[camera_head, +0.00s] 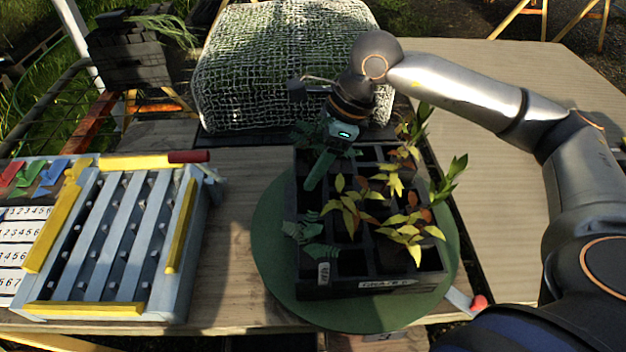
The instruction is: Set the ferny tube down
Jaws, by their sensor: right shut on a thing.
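My right gripper (322,165) comes down over the back left corner of the dark divided crate (345,287). It is shut on the ferny tube, whose dark green fronds (345,151) show around the fingers. Another dark ferny plant (303,230) stands in the crate's left column, nearer the front. My left gripper is not in view.
Yellow-leaved plants (352,208) fill middle and right cells; a front right cell (430,258) looks empty. The crate stands on a round green board (272,245). A blue-grey slatted rack (120,235) is at left, a mesh-covered block (285,60) behind.

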